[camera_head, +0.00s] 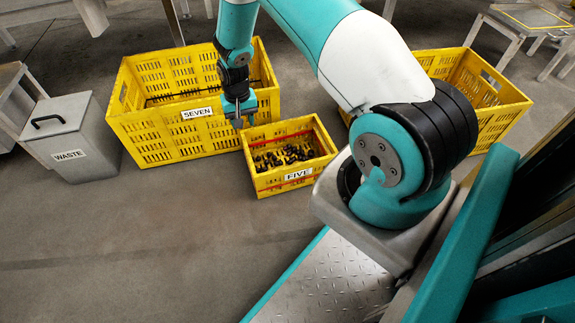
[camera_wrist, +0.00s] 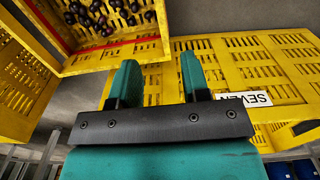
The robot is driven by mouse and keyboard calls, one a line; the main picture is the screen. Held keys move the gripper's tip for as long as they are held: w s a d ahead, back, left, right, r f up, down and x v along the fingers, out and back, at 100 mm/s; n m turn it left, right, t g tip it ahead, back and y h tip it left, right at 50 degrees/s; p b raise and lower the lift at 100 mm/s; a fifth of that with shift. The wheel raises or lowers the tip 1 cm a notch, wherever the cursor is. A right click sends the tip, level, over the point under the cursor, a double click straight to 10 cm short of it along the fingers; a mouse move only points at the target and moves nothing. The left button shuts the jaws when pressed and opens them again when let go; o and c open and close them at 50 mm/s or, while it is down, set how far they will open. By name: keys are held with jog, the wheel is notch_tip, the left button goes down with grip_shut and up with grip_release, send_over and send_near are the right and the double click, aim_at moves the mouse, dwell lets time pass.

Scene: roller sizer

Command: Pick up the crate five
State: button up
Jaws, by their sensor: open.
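The crate five (camera_head: 262,181) is a small yellow crate with a white FIVE label and a red stripe, on the floor in the middle of the head view. Dark, small round items lie in it. It shows at the upper left of the wrist view (camera_wrist: 121,53). My gripper (camera_head: 239,117) is at the crate's far left corner in the head view, in front of the crate seven. In the wrist view my gripper (camera_wrist: 160,80) has its two teal fingers apart with nothing between them. I cannot tell whether a finger touches the crate.
The large yellow crate seven (camera_head: 165,133) stands just behind and left of the crate five; it shows in the wrist view too (camera_wrist: 232,65). Another yellow crate (camera_head: 504,114) is at the right, partly behind my arm. A grey waste bin (camera_head: 87,139) stands at the left. The front-left floor is clear.

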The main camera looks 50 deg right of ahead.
jog(key=b, duration=0.5)
send_near(248, 152)
notch_tip(248, 152, down, 5)
jog(key=shift+w+f, duration=0.15)
jog(key=shift+f, duration=0.05)
notch_tip(248, 152, down, 5)
jog(key=b, duration=0.4)
jog(key=shift+f, duration=0.1)
grip_shut()
